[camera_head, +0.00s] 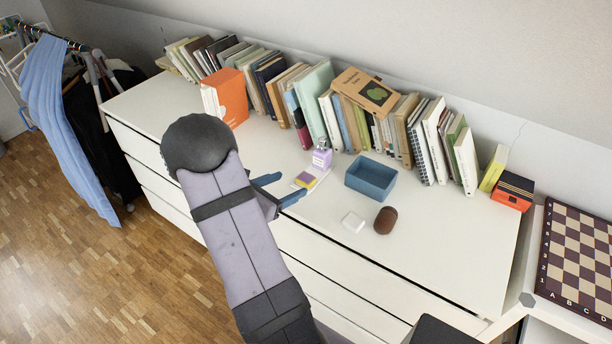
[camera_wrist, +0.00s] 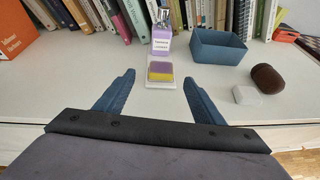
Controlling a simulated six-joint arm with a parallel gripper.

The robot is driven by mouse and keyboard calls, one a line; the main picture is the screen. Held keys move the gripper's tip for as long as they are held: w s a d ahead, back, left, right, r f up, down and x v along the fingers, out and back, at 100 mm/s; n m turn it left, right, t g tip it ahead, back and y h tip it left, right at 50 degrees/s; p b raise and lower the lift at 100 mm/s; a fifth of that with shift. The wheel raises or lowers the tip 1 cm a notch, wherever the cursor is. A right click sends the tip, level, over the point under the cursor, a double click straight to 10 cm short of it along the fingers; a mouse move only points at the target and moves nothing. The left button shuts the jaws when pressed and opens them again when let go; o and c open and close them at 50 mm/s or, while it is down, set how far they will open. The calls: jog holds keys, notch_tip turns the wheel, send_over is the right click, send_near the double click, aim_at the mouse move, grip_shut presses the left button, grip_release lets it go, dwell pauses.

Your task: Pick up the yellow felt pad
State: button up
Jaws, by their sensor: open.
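The yellow felt pad (camera_wrist: 160,77) shows in the wrist view as a small yellow block with a purple top part, lying on a white tray or card (camera_wrist: 161,86). In the head view the pad (camera_head: 305,180) is on the white dresser top, just right of my fingertips. My gripper (camera_head: 281,188) is open and empty, with its two blue fingers spread. In the wrist view my gripper (camera_wrist: 158,85) points toward the pad, which lies between and beyond the fingertips. A purple and white bottle (camera_head: 322,158) stands just behind the pad.
A blue open box (camera_head: 371,180) stands right of the bottle. A white block (camera_head: 353,222) and a brown rounded object (camera_head: 386,220) lie in front of it. A long row of books (camera_head: 317,95) lines the back. The dresser's front right top is clear.

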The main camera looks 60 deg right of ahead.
aim_at(306, 178)
jog(key=shift+n, duration=0.4)
jog(key=shift+p+x, duration=0.95)
jog(key=shift+x, duration=2.8)
jog(key=shift+s, duration=0.2)
jog(key=shift+a, duration=0.1)
jog(key=c, duration=1.2)
jog(key=shift+r+b, duration=0.35)
jog(key=shift+r, duration=4.6)
